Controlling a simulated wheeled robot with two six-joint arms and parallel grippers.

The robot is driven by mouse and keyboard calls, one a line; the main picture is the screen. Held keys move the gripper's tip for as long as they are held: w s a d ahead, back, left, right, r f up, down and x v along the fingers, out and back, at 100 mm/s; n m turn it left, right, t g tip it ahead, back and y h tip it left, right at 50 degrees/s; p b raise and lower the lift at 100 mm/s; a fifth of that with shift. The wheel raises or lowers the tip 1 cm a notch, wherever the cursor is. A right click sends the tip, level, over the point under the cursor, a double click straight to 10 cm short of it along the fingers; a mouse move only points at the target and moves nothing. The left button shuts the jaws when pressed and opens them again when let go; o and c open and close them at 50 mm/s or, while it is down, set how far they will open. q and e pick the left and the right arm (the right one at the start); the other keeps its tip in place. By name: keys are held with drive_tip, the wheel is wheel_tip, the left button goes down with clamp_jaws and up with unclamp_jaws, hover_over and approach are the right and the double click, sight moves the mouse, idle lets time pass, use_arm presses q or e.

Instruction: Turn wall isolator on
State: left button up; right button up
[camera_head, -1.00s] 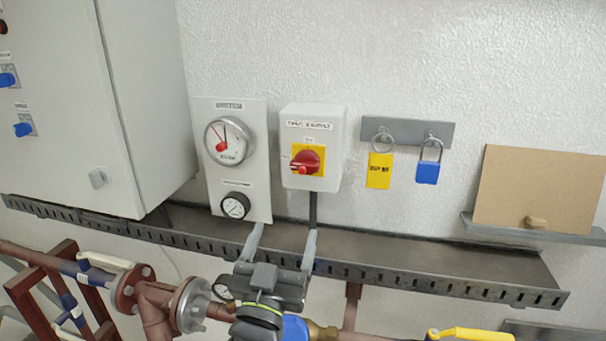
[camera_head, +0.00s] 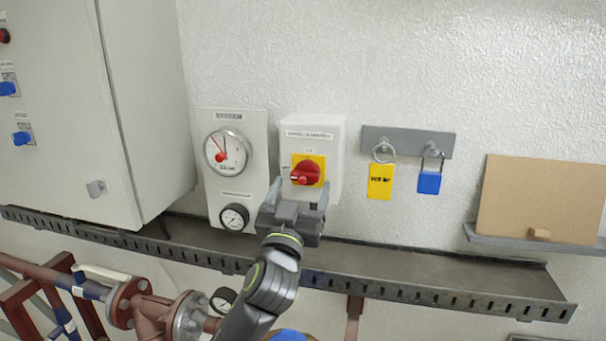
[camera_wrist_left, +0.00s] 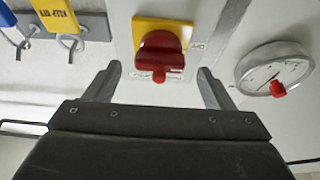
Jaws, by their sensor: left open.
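The wall isolator is a white box (camera_head: 312,133) on the wall with a red rotary knob (camera_head: 306,174) on a yellow plate (camera_head: 318,162). My left gripper (camera_head: 298,190) is open just in front of the isolator, its two fingers reaching up on either side of the lower part of the knob. In the left wrist view the red knob (camera_wrist_left: 158,52) shows between and beyond the open fingertips (camera_wrist_left: 158,72). It appears free of both fingers. The knob's exact angle is hard to read. My right gripper is not seen.
A gauge panel (camera_head: 255,150) with a large dial (camera_head: 227,150) and a small dial (camera_head: 234,217) is close at left. A yellow tag (camera_head: 380,182) and a blue padlock (camera_head: 429,183) hang at right. A slotted cable tray (camera_head: 420,270) runs below.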

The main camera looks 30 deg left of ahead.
sight(306, 175)
use_arm(q)
drive_tip(key=shift+p+x, duration=0.35)
drive_tip(key=shift+x, duration=1.05)
drive_tip(key=c, duration=1)
